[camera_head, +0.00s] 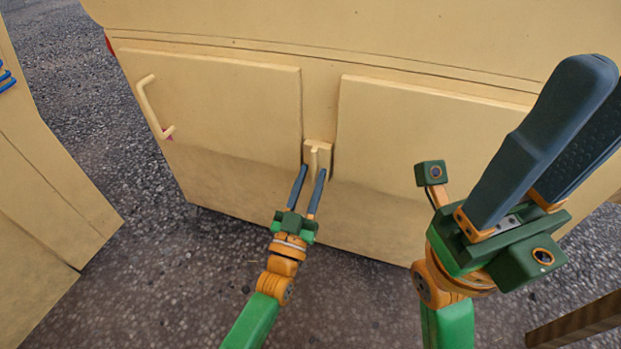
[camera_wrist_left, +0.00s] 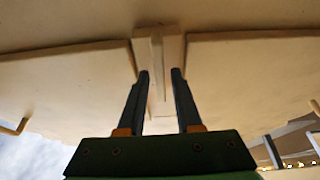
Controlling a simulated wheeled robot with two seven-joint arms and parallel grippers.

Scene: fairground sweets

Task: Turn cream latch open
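The cream latch (camera_head: 316,157) is a small upright handle on a square plate, set between two cream door panels on the front of a cream cabinet. It also shows in the left wrist view (camera_wrist_left: 157,60), straight ahead between the fingertips. My left gripper (camera_head: 308,172) is open, with its dark fingers reaching to the latch from below, one on either side of it in the picture. In the left wrist view the left gripper (camera_wrist_left: 160,73) shows a gap between its fingers; I cannot tell whether they touch the latch. My right gripper (camera_head: 590,85) is raised close to the head camera at the right.
A left door panel (camera_head: 220,100) has a cream bar handle (camera_head: 148,107) at its left edge. A right door panel (camera_head: 420,130) is partly hidden by my right gripper. Another cream cabinet (camera_head: 45,190) stands at the left, and a wooden beam (camera_head: 575,322) lies at the lower right.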

